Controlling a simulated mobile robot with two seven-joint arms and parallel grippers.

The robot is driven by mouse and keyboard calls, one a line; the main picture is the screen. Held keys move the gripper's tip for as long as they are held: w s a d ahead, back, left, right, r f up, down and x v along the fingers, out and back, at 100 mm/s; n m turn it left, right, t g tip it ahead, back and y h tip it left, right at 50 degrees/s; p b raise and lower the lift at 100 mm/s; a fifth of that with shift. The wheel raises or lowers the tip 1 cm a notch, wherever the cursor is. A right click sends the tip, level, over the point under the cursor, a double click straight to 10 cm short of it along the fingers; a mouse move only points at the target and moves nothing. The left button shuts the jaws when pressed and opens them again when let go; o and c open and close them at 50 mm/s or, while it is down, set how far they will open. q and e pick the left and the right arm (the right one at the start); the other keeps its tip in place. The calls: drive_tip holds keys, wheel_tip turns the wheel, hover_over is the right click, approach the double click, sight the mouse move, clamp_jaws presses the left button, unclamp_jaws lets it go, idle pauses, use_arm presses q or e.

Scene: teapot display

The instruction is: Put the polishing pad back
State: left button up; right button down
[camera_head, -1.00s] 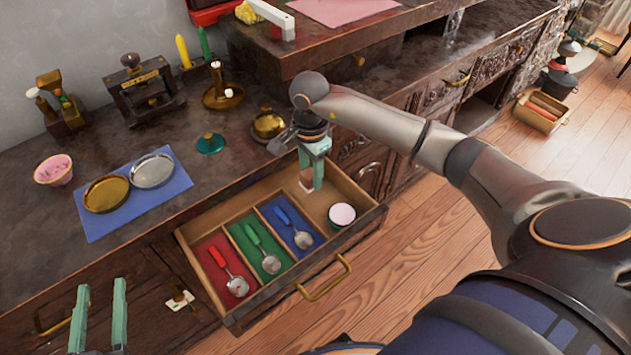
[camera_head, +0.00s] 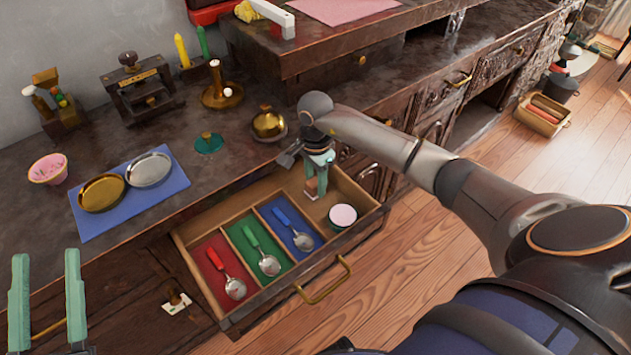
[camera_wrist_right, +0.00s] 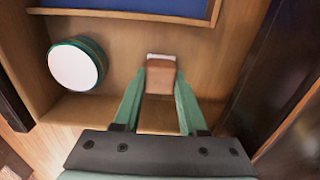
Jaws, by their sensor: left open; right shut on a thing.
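The polishing pad (camera_wrist_right: 161,77), a small brown block with a white end face, is between the fingertips of my right gripper (camera_wrist_right: 161,80) in the right wrist view. That gripper (camera_head: 316,185) is shut on it, inside the open drawer (camera_head: 366,222), over the bare wooden compartment at its right end. In the head view the pad is mostly hidden by the fingers. I cannot tell whether it touches the drawer floor. My left gripper (camera_head: 47,262) is open and empty, at the lower left in front of the cabinet.
A round teal tin with a pale lid (camera_head: 343,215) stands in the same compartment, near the pad. Red, green and blue compartments to the left each hold a spoon (camera_head: 269,264). A brass cloche (camera_head: 268,125) and a teal lid (camera_head: 209,143) stand on the counter behind.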

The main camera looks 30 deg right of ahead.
use_arm(q)
drive_tip(key=shift+s+r, duration=0.2)
drive_tip(key=shift+r, duration=0.15)
use_arm(e)
drive_tip(key=shift+f, duration=0.1)
use_arm(q)
drive_tip(key=shift+s+r+h, duration=0.1)
drive_tip(key=shift+r+h, duration=0.1)
drive_tip(key=shift+h, duration=0.1)
use_arm(e)
drive_tip(key=c, duration=0.7)
unclamp_jaws()
drive_tip(key=shift+c, duration=0.2)
